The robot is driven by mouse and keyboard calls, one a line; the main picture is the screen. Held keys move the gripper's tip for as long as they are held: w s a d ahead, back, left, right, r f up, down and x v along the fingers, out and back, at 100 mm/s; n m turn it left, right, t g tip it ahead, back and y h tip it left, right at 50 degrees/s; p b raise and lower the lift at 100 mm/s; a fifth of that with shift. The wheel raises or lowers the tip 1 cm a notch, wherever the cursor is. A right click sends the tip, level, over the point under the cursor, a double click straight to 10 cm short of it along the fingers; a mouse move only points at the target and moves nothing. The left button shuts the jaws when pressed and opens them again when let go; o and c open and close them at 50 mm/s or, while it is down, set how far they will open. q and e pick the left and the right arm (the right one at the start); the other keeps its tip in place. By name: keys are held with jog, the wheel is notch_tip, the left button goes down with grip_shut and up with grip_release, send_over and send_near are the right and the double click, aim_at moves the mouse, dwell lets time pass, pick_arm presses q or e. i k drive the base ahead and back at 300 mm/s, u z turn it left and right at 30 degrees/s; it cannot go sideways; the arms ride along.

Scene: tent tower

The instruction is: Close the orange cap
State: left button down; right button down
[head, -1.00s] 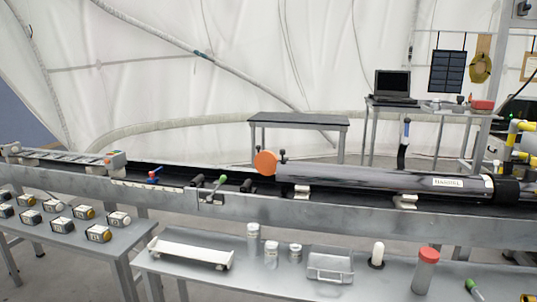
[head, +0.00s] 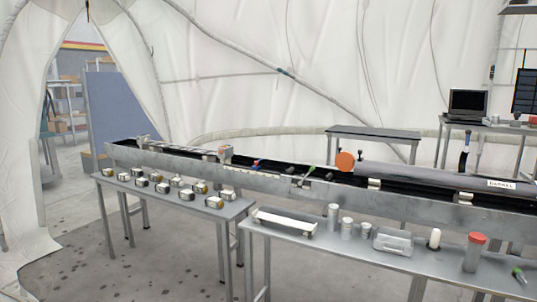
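The orange cap (head: 346,162) is a round disc at the left end of the long dark cylinder (head: 432,178). The cylinder lies in a long metal trough. The cap stands upright, its flat face turned towards me, and seems to sit at or beside the cylinder's end; I cannot tell how it is attached. Neither of my grippers is in the head view.
The metal trough (head: 400,204) runs across the view. In front are a table with several small boxes (head: 107,180) and a table with a white tray (head: 285,222), canisters and a red-capped jar (head: 473,252). Open floor (head: 160,255) lies at the left.

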aim_at(345, 161)
jog(key=u, duration=1.25)
jog(key=i, duration=1.6)
jog(key=z, duration=0.85)
jog(key=i, duration=0.7)
jog(key=z, duration=0.75)
